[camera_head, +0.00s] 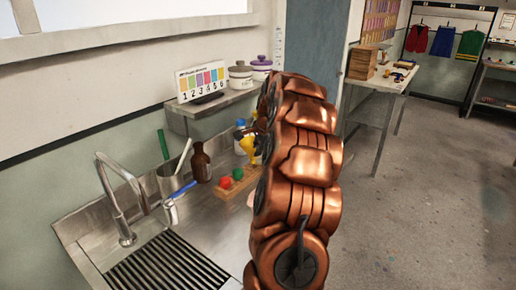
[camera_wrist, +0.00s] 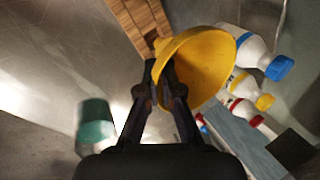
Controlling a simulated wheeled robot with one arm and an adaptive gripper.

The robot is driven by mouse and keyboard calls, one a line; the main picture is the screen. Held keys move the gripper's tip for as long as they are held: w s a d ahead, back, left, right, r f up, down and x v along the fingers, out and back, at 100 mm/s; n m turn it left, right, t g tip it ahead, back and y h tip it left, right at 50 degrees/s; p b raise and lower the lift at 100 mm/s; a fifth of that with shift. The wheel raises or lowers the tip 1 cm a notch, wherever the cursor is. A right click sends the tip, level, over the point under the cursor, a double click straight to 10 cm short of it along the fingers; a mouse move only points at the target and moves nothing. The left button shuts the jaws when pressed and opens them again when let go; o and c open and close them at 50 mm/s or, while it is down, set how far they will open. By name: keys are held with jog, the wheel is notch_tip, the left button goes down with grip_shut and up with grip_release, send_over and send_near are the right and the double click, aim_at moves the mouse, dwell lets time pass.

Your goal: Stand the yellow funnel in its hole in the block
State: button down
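The yellow funnel (camera_head: 249,146) is above the far end of the wooden block (camera_head: 236,190) in the head view, roughly upright with its narrow part down. In the wrist view the funnel (camera_wrist: 206,58) sits at the fingertips of my gripper (camera_wrist: 163,72), which is shut on its near edge. The block (camera_wrist: 140,20) shows at the top of the wrist view, partly behind the funnel. A red and a green rounded piece (camera_head: 237,174) stand on the block. My copper arm hides the block's right side, and the hole is not visible.
A brown bottle (camera_head: 200,163) and a metal pot with tools (camera_head: 172,179) stand left of the block, near the sink tap (camera_head: 119,200). Bottles with blue, yellow and red caps (camera_wrist: 247,88) are close to the funnel's right. A green-topped thing (camera_wrist: 95,122) is at lower left.

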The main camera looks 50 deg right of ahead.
jog(key=shift+f+b, duration=0.65)
jog(key=shift+f, duration=0.95)
jog(key=c, duration=1.8)
grip_release()
jog(key=shift+c, duration=0.2)
jog(key=o, duration=0.6)
jog(key=shift+r, duration=0.1)
jog(key=v, duration=1.2)
jog(key=shift+a, duration=0.1)
